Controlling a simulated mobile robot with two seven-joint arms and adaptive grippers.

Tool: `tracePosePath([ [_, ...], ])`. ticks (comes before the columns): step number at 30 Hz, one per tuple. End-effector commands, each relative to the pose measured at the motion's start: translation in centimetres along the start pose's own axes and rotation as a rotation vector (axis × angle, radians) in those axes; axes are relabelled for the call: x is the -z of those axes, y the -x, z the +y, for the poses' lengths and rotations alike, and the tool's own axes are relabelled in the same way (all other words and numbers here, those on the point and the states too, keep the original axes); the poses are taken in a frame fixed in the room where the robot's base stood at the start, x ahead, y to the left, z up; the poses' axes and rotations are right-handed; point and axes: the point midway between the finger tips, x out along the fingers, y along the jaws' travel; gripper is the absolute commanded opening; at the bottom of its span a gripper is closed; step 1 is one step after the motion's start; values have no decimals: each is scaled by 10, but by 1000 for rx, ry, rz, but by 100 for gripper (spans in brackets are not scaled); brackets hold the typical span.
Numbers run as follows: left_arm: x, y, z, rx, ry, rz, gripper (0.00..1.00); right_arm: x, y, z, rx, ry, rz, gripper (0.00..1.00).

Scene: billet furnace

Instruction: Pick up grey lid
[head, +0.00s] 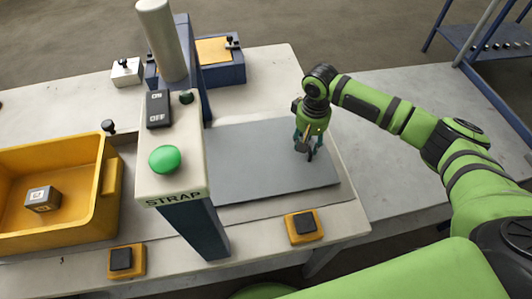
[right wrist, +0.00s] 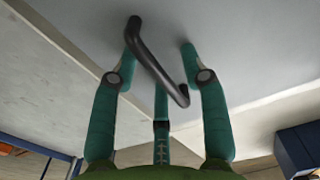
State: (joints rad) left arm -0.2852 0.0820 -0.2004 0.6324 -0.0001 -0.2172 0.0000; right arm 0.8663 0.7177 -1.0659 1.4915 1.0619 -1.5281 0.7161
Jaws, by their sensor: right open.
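The grey lid (head: 250,165) is a flat grey plate lying on the bench, right of the strap post. In the right wrist view, the lid (right wrist: 230,30) fills the upper part, with a dark bar handle (right wrist: 158,65) on it. My right gripper (head: 306,145) is over the lid's right part, pointing down. In the right wrist view, its teal fingers (right wrist: 160,55) are open, one on each side of the handle. I cannot tell whether they touch it. In the head view the gripper partly hides the handle. My left gripper is not in view.
A post marked STRAP (head: 176,200) with a green button (head: 164,159) and ON/OFF switch (head: 158,109) stands left of the lid. Yellow-based black buttons (head: 304,227) line the front edge. A blue rack (head: 490,50) stands back right.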

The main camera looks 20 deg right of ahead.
Motion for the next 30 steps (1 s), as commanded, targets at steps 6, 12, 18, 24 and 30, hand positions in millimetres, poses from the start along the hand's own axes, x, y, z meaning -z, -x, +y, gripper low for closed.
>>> tracePosePath([
  [6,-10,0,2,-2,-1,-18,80,0,0,0,0,0,0,0],
  [12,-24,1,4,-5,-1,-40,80,0,1,-1,2,0,1,0],
  [18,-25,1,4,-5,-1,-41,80,1,2,-1,2,1,2,0],
  [24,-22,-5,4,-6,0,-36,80,2,23,-1,4,0,6,0],
  [30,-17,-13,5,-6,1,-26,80,2,64,-1,3,0,6,0],
])
